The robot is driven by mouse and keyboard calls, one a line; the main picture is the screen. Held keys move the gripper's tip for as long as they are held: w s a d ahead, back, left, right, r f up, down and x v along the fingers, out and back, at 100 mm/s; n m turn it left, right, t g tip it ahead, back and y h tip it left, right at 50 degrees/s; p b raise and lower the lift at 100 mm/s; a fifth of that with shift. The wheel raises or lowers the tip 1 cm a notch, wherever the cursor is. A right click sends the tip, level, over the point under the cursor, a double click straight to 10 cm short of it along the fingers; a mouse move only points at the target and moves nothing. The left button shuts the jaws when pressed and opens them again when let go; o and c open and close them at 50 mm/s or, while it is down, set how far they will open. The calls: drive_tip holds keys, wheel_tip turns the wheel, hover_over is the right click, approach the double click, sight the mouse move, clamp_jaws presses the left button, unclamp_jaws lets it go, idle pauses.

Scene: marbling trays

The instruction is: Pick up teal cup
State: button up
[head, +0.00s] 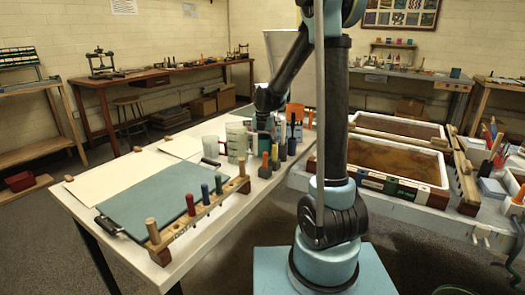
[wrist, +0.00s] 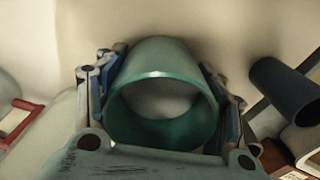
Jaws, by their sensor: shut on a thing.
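The teal cup (wrist: 162,78) is in the middle of the wrist view, its round open rim facing the camera. My gripper (wrist: 160,95) has a finger on each side of the cup and is shut on it. In the head view my gripper (head: 264,122) is over the table's far part, among the things standing there. The cup is small and partly hidden there, and I cannot tell whether it touches the table.
A dark cylinder (wrist: 286,90) stands close at the right in the wrist view. A red-edged thing (wrist: 18,122) is at the left. In the head view, a wooden rack with coloured pegs (head: 200,217) and a teal mat (head: 150,195) lie nearer. Marbling trays (head: 392,160) are at the right.

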drive_tip(key=shift+r, duration=0.1)
idle(0.3)
wheel_tip(320, 180, up, 10)
idle(1.1)
idle(0.5)
wheel_tip(320, 180, up, 6)
drive_tip(key=shift+f, duration=0.1)
idle(0.6)
